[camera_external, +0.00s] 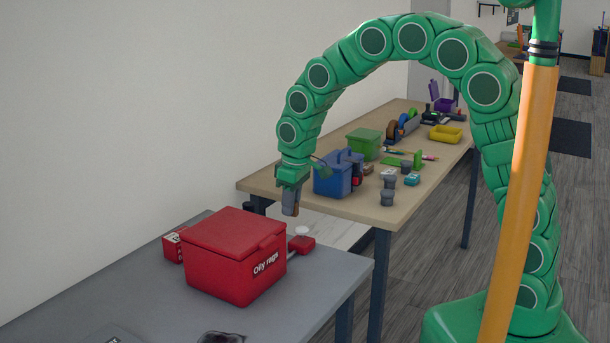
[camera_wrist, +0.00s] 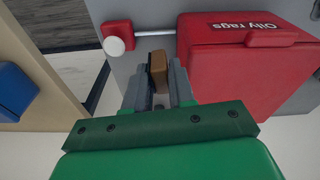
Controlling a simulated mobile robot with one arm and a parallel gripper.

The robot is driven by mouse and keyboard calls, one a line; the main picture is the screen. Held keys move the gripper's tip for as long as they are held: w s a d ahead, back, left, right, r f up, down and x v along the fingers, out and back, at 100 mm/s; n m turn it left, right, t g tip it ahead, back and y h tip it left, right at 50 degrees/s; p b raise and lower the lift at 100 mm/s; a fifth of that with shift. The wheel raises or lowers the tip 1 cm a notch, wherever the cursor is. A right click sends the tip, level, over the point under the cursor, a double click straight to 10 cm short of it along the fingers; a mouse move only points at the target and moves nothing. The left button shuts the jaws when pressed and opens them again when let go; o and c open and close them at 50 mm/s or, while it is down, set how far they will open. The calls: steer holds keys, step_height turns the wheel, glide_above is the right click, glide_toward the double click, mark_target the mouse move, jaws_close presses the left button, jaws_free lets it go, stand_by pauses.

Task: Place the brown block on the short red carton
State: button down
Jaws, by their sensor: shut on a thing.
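My gripper (camera_external: 291,206) points down in the external view, just beyond the lidded red box. In the wrist view my gripper (camera_wrist: 158,92) is shut on the brown block (camera_wrist: 158,70), which shows between the grey fingertips. In the external view only a small brownish bit of the block (camera_external: 296,210) shows at the fingertips. A small red carton with white markings (camera_external: 172,246) stands on the grey table at the left of the lidded box, partly hidden by it. The gripper is well to the right of this carton and higher. I cannot make out the carton in the wrist view.
The large red "Oily rags" box (camera_external: 232,262) stands on the grey table (camera_external: 190,315) between carton and gripper. A red piece with a white knob (camera_external: 301,242) sits beside it. The wooden table (camera_external: 265,187) behind holds a blue caddy (camera_external: 332,180), cups and a green box (camera_external: 363,143).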

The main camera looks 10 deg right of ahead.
steer(key=shift+m, duration=0.7)
steer(key=w+a+r, duration=0.1)
steer(key=a, duration=0.4)
steer(key=w+a+r, duration=0.1)
steer(key=a+r, duration=0.1)
steer(key=a, duration=0.4)
steer(key=a+r, duration=0.1)
steer(key=a, duration=0.4)
steer(key=shift+w+a+r, duration=0.3)
steer(key=shift+w, duration=0.1)
steer(key=shift+s+a, duration=0.15)
steer(key=shift+a, duration=0.6)
steer(key=shift+w+a+f, duration=1.45)
steer(key=shift+a+f, duration=0.05)
steer(key=shift+a, duration=0.2)
steer(key=shift+w+a+f, duration=1.45)
steer(key=shift+a+f, duration=0.05)
steer(key=shift+a, duration=0.15)
steer(key=shift+w+a+f, duration=1.45)
steer(key=shift+a+f, duration=0.05)
steer(key=shift+a, duration=0.2)
steer(key=shift+w+f, duration=0.1)
steer(key=shift+f, duration=0.1)
steer(key=shift+w+a+f, duration=0.1)
steer(key=shift+a+f, duration=0.05)
steer(key=shift+f, duration=0.05)
steer(key=shift+f, duration=1.5)
steer(key=shift+f, duration=0.1)
